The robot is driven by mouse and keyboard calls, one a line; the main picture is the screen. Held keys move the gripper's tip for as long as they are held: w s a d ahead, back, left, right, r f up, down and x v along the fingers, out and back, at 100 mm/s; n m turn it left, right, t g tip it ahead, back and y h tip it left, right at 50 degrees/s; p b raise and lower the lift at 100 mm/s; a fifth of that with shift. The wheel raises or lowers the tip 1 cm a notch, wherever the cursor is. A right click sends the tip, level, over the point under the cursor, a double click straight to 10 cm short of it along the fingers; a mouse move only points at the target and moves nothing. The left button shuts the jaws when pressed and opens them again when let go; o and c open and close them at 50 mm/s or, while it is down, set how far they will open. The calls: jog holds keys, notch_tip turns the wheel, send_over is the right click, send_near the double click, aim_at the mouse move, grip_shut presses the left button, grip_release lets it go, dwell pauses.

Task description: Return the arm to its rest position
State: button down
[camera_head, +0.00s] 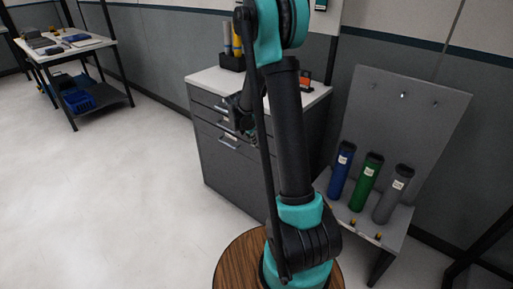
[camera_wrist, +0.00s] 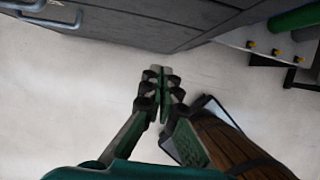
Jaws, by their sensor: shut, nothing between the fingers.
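My gripper (camera_wrist: 160,77) shows in the wrist view, shut and empty, with its fingertips together above the pale floor. In the head view my teal and black arm stands upright in the middle of the picture. Part of my gripper (camera_head: 240,115) shows there beside the arm, in front of the grey drawer cabinet (camera_head: 238,168), but its fingers are small and partly hidden. The cabinet's front also runs along the top of the wrist view (camera_wrist: 150,22).
A rack (camera_head: 400,110) at the right holds a blue roll (camera_head: 341,172), a green roll (camera_head: 366,184) and a grey roll (camera_head: 393,197). A shelf table (camera_head: 62,50) with a blue bin (camera_head: 78,101) stands far left. The floor (camera_head: 110,190) at left is clear.

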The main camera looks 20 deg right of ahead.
jog(key=s+a+r+m+y, duration=0.1)
jog(key=s+r+m, duration=0.3)
jog(key=s+m, duration=0.3)
jog(key=s+r+m+y, duration=0.1)
jog(key=s+r+m, duration=0.35)
jog(key=s, duration=0.35)
jog(key=s+a+f+m, duration=0.1)
jog(key=s+m, duration=0.5)
jog(key=s, duration=0.1)
jog(key=s+a+f+m+t+y, duration=0.1)
jog(key=s+f+m, duration=0.1)
jog(key=s+m, duration=0.5)
jog(key=shift+s+a+f+t+y, duration=0.15)
jog(key=shift+s+f+t+y, duration=0.15)
jog(key=shift+s, duration=0.25)
